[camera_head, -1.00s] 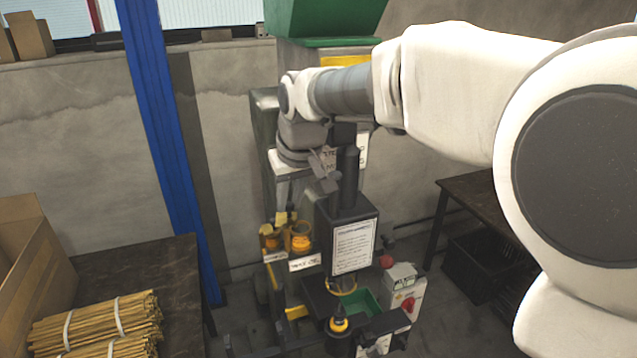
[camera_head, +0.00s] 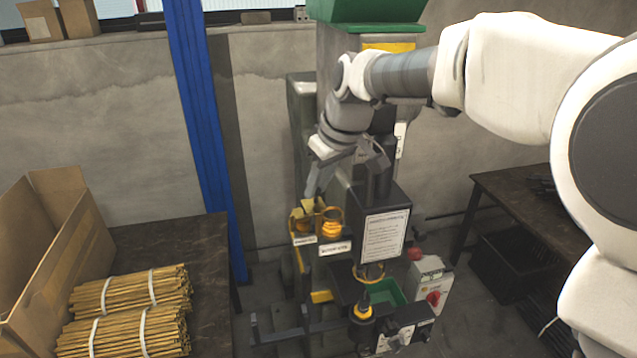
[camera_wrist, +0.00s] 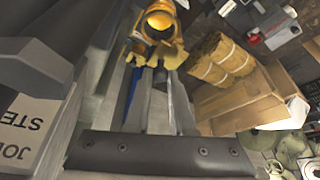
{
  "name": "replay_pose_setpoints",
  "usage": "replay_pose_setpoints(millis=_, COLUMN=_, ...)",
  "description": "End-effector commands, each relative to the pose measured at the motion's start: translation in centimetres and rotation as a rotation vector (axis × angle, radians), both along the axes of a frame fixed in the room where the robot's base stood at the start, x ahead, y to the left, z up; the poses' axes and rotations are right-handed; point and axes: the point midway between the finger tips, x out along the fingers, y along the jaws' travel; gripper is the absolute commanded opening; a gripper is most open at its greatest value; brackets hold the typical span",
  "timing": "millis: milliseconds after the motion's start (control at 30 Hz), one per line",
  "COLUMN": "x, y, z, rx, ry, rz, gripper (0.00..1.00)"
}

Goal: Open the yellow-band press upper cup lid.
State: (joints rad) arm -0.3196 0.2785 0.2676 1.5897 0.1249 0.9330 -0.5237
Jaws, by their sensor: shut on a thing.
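The yellow-band press (camera_head: 388,198) stands against the wall, with a yellow band (camera_head: 388,47) near its top. Two yellow-orange cups sit at its left side: a left cup (camera_head: 300,224) and a right cup (camera_head: 332,224). A yellowish lid (camera_head: 308,206) shows above the left cup. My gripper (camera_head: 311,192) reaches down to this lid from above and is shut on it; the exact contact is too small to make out. In the wrist view an orange cup (camera_wrist: 160,24) shows at the top, beyond my fingers.
A dark table (camera_head: 215,265) with bundled sticks (camera_head: 130,310) and an open cardboard box (camera_head: 50,270) stands at left. A blue post (camera_head: 200,130) rises behind. Another dark table (camera_head: 495,190) is at right. The press's post and sign are close beside my gripper.

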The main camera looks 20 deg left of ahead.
Motion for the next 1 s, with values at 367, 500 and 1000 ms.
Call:
replay_pose_setpoints(millis=367, x=0.0, y=0.0, z=0.0, rx=-0.001, ry=0.001, rz=-0.001, gripper=0.52)
replay_pose_setpoints(millis=500, x=0.0, y=0.0, z=0.0, rx=-0.001, ry=0.001, rz=-0.001, gripper=0.52)
replay_pose_setpoints(millis=1000, x=-1.1, y=-2.0, z=5.7, rx=0.003, ry=-0.005, rz=-0.003, gripper=0.52)
